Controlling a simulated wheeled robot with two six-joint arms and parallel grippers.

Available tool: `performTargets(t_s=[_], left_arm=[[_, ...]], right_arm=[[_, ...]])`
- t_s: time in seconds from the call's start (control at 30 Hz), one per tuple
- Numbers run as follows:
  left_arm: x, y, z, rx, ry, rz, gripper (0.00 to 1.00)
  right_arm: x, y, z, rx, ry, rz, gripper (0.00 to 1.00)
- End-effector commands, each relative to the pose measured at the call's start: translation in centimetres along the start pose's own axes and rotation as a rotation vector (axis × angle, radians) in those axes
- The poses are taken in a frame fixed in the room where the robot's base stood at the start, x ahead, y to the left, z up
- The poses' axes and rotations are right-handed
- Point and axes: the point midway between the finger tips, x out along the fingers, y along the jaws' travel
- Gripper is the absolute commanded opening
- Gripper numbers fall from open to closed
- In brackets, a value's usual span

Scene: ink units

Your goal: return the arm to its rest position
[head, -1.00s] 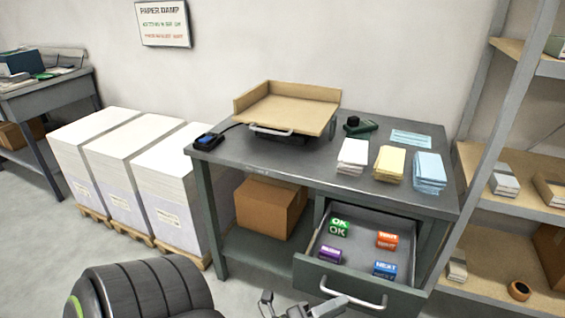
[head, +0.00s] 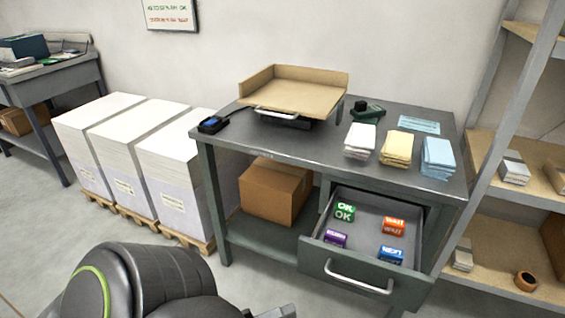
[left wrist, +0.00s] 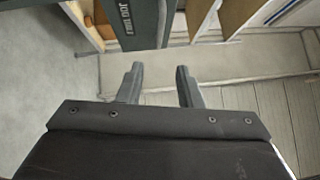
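My left arm comes in at the bottom left of the head view, its dark rounded links in front of the floor. Only a small light part of my left gripper (head: 277,312) shows at the bottom edge there. In the left wrist view the two fingers of the left gripper (left wrist: 160,85) stand apart with nothing between them. They are over floor, clear of the furniture beyond. My right arm and gripper are not in view.
A grey workbench (head: 290,150) has its drawer (head: 345,265) pulled out, with several coloured stamp blocks inside. A tan tray (head: 290,90) and paper stacks stand on top. Paper blocks (head: 120,150) on pallets stand left. A shelf rack (head: 510,110) stands right.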

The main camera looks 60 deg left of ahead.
Motion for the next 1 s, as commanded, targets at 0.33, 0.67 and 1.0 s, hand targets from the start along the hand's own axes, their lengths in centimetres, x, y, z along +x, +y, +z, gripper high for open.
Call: performTargets(t_s=[0.33, 0.67, 1.0], left_arm=[[0.1, 0.0, 0.0, 0.0, 0.0, 0.0, 0.32], [0.1, 7.0, 2.0, -0.225, -0.149, 0.2, 0.32], [-5.0, 25.8, 1.8, -0.936, -0.73, 0.712, 0.32]], right_arm=[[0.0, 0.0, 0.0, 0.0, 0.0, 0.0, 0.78], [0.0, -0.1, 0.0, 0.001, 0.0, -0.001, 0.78], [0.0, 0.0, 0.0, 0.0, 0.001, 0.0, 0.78]])
